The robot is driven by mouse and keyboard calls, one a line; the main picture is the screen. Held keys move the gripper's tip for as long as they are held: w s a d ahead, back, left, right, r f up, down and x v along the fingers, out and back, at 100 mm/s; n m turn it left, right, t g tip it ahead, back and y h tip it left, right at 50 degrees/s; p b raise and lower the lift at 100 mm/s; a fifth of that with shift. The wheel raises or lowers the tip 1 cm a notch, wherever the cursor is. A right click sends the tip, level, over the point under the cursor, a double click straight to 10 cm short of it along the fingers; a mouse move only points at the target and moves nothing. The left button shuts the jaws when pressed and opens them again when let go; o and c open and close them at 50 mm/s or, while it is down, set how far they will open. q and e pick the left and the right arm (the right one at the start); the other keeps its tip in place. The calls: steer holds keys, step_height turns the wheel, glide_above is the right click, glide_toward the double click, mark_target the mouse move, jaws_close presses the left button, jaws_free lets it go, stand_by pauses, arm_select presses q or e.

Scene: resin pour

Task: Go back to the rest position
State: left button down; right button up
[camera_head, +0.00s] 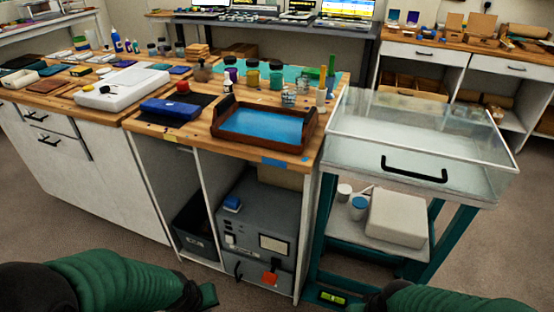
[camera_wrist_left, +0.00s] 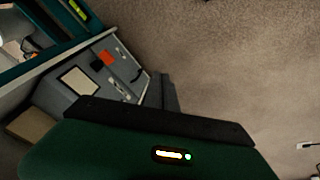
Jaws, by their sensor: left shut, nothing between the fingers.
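My left gripper (camera_head: 207,296) is low in the head view, at the end of my green-sleeved left arm, in front of the workbench. It is shut and empty. In the left wrist view the dark fingers (camera_wrist_left: 162,92) lie together above the floor, apart from the grey cabinet unit (camera_wrist_left: 125,70). My right arm shows only in part at the bottom right of the head view. A dark end piece (camera_head: 367,298) shows there, cut by the frame edge, and its finger state cannot be made out.
A wooden workbench (camera_head: 150,122) holds a brown tray with blue inside (camera_head: 262,126), jars and a blue box. A teal cart (camera_head: 325,225) with a clear cover (camera_head: 420,130) stands at the right. Open grey floor (camera_head: 90,235) lies in front.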

arm_select(q)
steer(key=s+a+r+m+p, duration=0.1)
steer(key=s+r+m+p, duration=0.25)
steer(key=s+r, duration=0.3)
step_height(320, 180, up, 29)
steer(key=p, duration=2.7)
steer(key=shift+w+m, duration=0.45)
